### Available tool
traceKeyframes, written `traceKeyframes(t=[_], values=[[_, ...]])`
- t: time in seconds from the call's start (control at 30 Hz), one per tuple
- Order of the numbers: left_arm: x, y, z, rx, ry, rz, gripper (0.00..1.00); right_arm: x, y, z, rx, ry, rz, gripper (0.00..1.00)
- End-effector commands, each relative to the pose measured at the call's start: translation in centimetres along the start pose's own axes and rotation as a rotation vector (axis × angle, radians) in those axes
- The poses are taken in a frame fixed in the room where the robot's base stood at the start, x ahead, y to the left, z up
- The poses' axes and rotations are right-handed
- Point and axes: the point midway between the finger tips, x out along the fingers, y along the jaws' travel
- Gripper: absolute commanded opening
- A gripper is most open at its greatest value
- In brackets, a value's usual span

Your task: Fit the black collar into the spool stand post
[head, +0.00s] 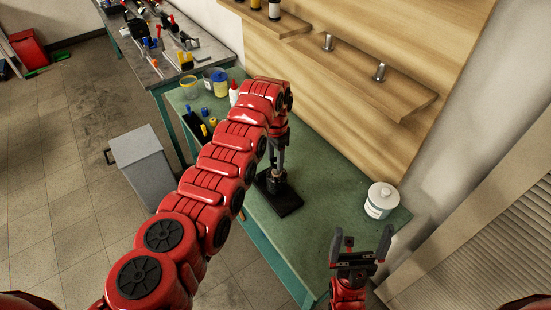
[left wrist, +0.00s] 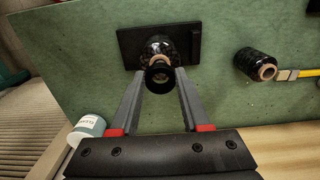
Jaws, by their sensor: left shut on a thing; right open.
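The black collar (left wrist: 158,76) is a dark ring between the fingertips of my left gripper (left wrist: 160,80) in the left wrist view. My left gripper (head: 276,170) is shut on it and points down over the spool stand. The stand has a flat black base (left wrist: 190,42) on the green bench, and its base also shows in the head view (head: 286,205). A black spool with a tan core (left wrist: 157,47) sits on the stand, behind the collar. The post is mostly hidden, so I cannot tell whether the collar touches it. My right gripper (head: 360,250) is open and empty.
A white tub (head: 381,200) stands at the green bench's (head: 320,195) right end. Another black spool (left wrist: 254,63) lies near a yellow item (left wrist: 300,73). Bottles and a bin (head: 195,125) stand at the bench's far end. A wooden shelf panel (head: 340,80) rises behind.

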Motion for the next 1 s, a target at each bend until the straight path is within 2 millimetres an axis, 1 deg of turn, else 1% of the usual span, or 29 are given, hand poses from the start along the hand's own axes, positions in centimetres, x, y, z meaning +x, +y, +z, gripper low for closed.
traceKeyframes(t=[0.27, 0.53, 0.83, 1.0], values=[[0.01, 0.0, -0.01, 0.0, 0.0, 0.0, 0.0, -0.03, 0.0, 0.01, 0.0, 0.0, 0.0, 1.0], [0.1, -0.03, 0.0, 0.0, 0.0, 0.0, 0.0, -0.66, -0.03, 0.11, 0.0, 0.0, 0.0, 1.0], [-0.01, 0.0, -0.02, 0.0, 0.0, 0.0, 0.0, -0.61, -0.03, 0.1, 0.0, 0.0, 0.0, 1.0], [0.25, 0.01, -0.02, 0.0, 0.0, 0.0, 0.0, -0.81, -0.04, 0.14, 0.0, 0.0, 0.0, 1.0]])
